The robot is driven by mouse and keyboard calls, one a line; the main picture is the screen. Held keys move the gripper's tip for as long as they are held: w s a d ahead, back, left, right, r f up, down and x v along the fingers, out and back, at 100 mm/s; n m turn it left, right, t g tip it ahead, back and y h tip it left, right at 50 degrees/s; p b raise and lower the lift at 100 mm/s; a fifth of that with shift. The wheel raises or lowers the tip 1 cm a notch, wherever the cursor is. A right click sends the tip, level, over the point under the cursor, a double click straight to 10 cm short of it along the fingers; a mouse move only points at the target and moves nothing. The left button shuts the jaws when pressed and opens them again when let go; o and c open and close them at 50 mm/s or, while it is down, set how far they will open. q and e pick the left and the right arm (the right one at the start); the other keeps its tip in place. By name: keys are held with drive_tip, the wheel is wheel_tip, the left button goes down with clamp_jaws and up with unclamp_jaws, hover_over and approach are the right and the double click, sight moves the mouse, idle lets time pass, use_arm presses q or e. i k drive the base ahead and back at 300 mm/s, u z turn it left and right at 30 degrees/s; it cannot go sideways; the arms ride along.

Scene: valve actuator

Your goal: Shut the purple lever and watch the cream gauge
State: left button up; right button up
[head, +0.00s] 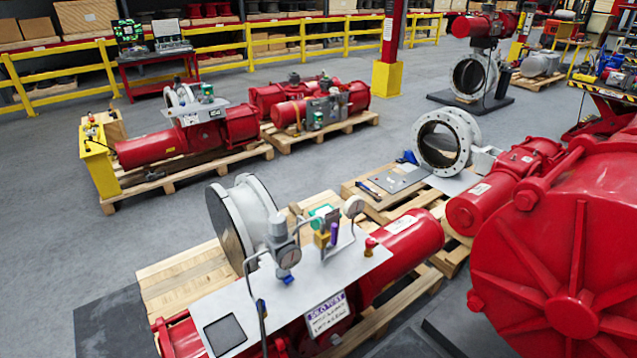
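A small purple lever (334,233) stands upright on the pale mounting plate (300,285) of the nearest red actuator, beside a yellowish part and a green fitting (322,213). Whether the lever is open or shut is too small to tell. A larger grey gauge (287,257) with a pale face sits to the left on a grey regulator. Neither of my grippers shows in the head view.
A bent metal tube (262,310) rises at the plate's left. A red knob (370,243) stands to the right. A large red ribbed housing (560,250) fills the right side. Other actuators on pallets stand behind. Grey floor is clear at left.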

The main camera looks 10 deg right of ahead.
sight(330, 245)
drive_tip(key=k, duration=0.55)
drive_tip(key=z, duration=0.4)
drive_tip(key=i, duration=1.45)
drive_tip(key=u, duration=0.7)
